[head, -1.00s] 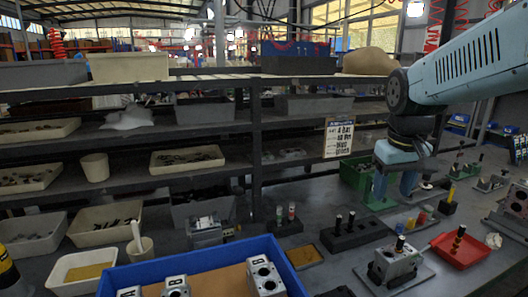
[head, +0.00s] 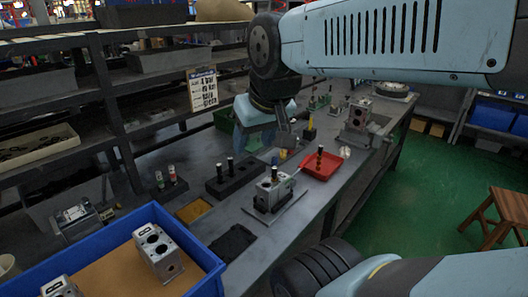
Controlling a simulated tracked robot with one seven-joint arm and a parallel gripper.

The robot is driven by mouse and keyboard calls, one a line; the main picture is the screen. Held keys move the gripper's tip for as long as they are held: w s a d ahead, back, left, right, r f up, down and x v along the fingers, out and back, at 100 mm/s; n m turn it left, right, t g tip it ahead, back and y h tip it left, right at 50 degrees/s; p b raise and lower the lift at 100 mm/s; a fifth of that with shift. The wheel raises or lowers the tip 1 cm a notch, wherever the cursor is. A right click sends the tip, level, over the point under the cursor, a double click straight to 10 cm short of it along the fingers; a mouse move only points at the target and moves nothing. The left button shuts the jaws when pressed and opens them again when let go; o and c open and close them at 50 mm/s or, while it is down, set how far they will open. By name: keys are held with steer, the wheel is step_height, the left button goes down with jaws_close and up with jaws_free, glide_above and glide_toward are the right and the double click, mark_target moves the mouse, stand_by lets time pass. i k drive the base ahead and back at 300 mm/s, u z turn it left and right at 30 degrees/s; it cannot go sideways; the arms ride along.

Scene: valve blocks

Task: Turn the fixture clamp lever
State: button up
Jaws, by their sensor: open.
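A grey metal fixture (head: 362,124) holding a valve block stands toward the right on the bench. A second grey block (head: 272,191) with a dark upright peg sits on a flat plate nearer to me. A thin pale bar (head: 298,172) rises at its right side; I cannot tell whether this is the clamp lever. No lever is clearly made out on the farther fixture. My gripper (head: 262,140) hangs from the light-blue arm, fingers down, open and apparently empty. It is behind the near block and left of the farther fixture. Its fingertips are partly blurred against the bench.
A red tray (head: 322,166) lies right of the near block. A black peg holder (head: 233,179) and a blue bin (head: 211,268) with valve blocks are to the left. Green floor lies right; a wooden stool (head: 497,216) stands there.

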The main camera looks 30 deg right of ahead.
mark_target(302, 164)
steer(key=u, duration=0.6)
steer(key=k, duration=1.4)
steer(key=z, duration=0.65)
steer(key=i, duration=1)
steer(key=u, duration=0.05)
